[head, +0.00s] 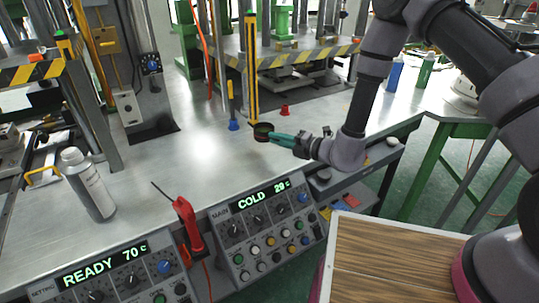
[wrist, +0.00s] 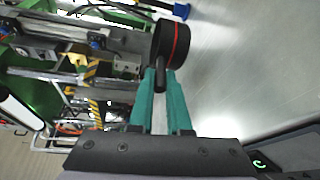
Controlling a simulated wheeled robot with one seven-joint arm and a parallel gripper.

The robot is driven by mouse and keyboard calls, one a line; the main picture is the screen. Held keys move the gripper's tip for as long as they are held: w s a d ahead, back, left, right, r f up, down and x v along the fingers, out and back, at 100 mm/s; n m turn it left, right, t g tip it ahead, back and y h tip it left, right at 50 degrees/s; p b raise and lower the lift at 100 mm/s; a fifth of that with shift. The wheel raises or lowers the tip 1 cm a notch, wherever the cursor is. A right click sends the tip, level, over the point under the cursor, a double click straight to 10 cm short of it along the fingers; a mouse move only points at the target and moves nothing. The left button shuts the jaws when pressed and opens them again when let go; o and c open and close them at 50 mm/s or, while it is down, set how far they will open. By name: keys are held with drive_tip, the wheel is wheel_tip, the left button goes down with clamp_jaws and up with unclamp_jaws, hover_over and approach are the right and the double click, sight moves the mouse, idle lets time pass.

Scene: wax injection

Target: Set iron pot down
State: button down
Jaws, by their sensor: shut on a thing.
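The iron pot (head: 262,131) is small and dark. In the wrist view the pot (wrist: 172,42) shows a red line around its side and a short handle pointing toward me. My gripper (head: 273,137) has teal fingers, and in the wrist view the gripper (wrist: 160,84) is shut on the pot's handle. The inside of the pot is hardly visible.
A control panel reading COLD (head: 262,225) stands below the pot, and one reading READY (head: 110,275) is at left. A red soldering-iron-like tool (head: 187,222) stands between them. A silver bottle (head: 88,184) is at left. A yellow post (head: 251,70) rises behind the pot. Bare bench lies left of the pot.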

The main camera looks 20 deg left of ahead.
sight(277, 162)
drive_tip(key=shift+f, duration=2.7)
drive_tip(key=shift+f, duration=0.2)
drive_tip(key=c, duration=0.9)
unclamp_jaws()
drive_tip(key=shift+r, duration=0.1)
